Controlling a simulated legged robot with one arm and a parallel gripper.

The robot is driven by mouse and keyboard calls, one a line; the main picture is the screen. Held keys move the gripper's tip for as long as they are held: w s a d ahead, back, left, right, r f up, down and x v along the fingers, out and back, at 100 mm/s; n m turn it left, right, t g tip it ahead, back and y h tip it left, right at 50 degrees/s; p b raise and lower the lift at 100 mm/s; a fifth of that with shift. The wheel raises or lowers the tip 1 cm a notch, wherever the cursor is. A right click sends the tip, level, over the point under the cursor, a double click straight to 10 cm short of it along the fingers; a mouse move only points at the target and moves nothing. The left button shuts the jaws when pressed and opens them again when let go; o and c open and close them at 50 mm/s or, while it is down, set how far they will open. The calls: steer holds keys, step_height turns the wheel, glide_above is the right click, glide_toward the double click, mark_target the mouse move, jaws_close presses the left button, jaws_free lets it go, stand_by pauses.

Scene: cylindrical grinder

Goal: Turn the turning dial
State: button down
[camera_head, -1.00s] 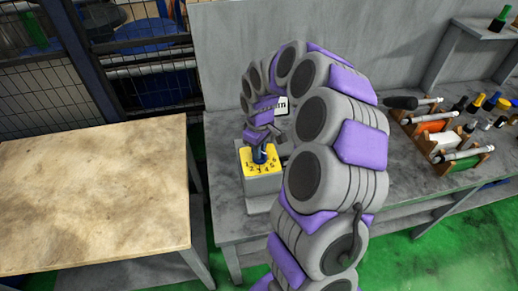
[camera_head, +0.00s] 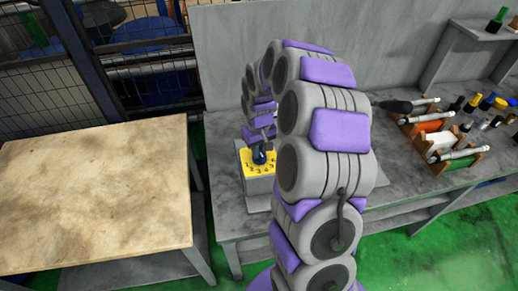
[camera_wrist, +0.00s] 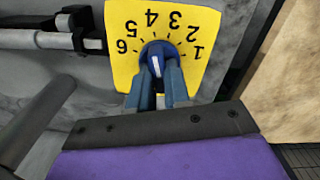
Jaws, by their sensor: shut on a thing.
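The turning dial (camera_wrist: 158,52) is a round blue knob with a white pointer mark. It sits on a yellow plate (camera_wrist: 120,72) printed with black numbers 1 to 6, upside down in the wrist view. In the head view the dial (camera_head: 260,157) is on the yellow face of a grey box (camera_head: 259,187) on the bench. My gripper (camera_wrist: 158,78) has its two blue-grey fingers on either side of the knob, shut on it. The white mark lies between the fingertips; I cannot tell which number it points at.
The grey bench (camera_head: 228,217) carries the box, with a rack of tools (camera_head: 440,140) at the right. A grey panel (camera_head: 230,60) stands behind. A bare wooden table (camera_head: 95,195) is at the left, and a rod (camera_wrist: 40,120) lies beside the plate.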

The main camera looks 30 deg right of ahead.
steer(key=shift+w, duration=0.1)
stand_by(0.3)
steer(key=c, duration=1.3)
jaws_free()
steer(key=shift+w, duration=0.1)
steer(key=shift+o, duration=1.1)
step_height(320, 180, up, 17)
steer(key=p, duration=0.3)
steer(key=shift+r, duration=0.15)
steer(key=s+a+r, duration=0.3)
steer(key=s+a, duration=0.7)
steer(key=s, duration=0.3)
steer(key=s+a+f+g, duration=0.1)
steer(key=s+a, duration=0.1)
steer(key=s, duration=0.8)
steer(key=s+a+f, duration=0.2)
steer(key=s, duration=0.8)
steer(key=shift+g, duration=0.4)
